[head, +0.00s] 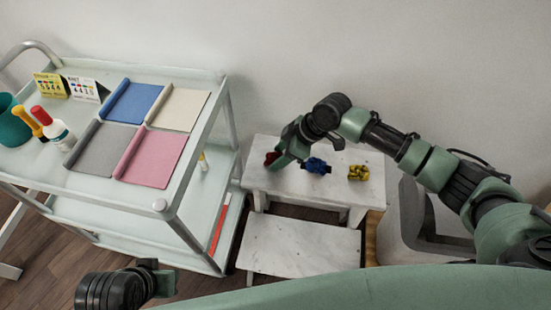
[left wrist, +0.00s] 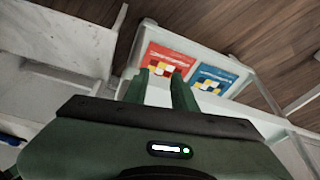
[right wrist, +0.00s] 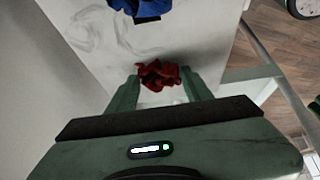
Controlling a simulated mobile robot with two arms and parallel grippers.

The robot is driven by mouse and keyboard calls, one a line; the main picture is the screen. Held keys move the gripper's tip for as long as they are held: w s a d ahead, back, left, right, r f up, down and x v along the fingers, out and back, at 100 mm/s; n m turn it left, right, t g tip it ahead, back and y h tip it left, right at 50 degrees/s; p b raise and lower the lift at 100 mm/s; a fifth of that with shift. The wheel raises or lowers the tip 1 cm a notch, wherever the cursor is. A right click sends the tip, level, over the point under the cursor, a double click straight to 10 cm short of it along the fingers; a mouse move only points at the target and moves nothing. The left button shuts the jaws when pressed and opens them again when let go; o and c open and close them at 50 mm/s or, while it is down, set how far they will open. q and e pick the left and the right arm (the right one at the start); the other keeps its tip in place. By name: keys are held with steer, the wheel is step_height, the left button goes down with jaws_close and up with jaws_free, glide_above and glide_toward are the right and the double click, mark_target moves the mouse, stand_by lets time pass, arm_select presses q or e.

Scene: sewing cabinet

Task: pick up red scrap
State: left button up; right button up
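The red scrap (head: 271,158) is a crumpled cloth at the left end of the white marbled step's top (head: 340,191). In the right wrist view the red scrap (right wrist: 159,75) lies between the fingertips of my right gripper (right wrist: 160,78). The fingers are apart, with small gaps beside the scrap; I see no clear grip. In the head view my right gripper (head: 284,156) is low over the step and partly hides the scrap. My left gripper (left wrist: 160,73) is open and empty in the left wrist view, away from the step.
A blue scrap (head: 316,166) and a yellow scrap (head: 358,172) lie to the right on the same step. A lower step (head: 300,246) is in front. A pale cart (head: 205,150) with coloured cloths stands left. A grey bin (head: 405,215) stands right.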

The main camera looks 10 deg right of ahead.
steer(key=c, duration=0.6)
steer(key=shift+c, duration=0.2)
